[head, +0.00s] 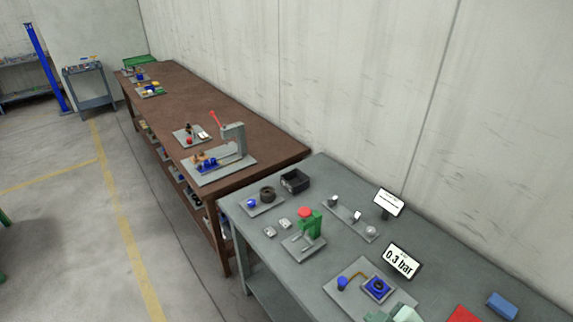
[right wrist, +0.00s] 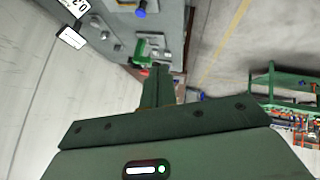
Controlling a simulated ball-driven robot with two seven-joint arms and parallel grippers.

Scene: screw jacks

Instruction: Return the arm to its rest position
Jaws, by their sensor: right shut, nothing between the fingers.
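My right gripper (right wrist: 158,88) shows in the right wrist view as dark green fingers held together, with nothing between them. It points over the grey bench, toward the green screw jack (right wrist: 146,47). In the head view, a pale green part at the bottom edge looks like my right gripper (head: 392,315), cut off by the frame, by the plate with the blue-ringed part (head: 377,288). The green jack with its red top (head: 310,222) stands upright on a grey plate, apart from the gripper. My left gripper is not in view.
A brown bench (head: 180,105) runs farther back along the wall. The floor (head: 60,230) at left is clear.

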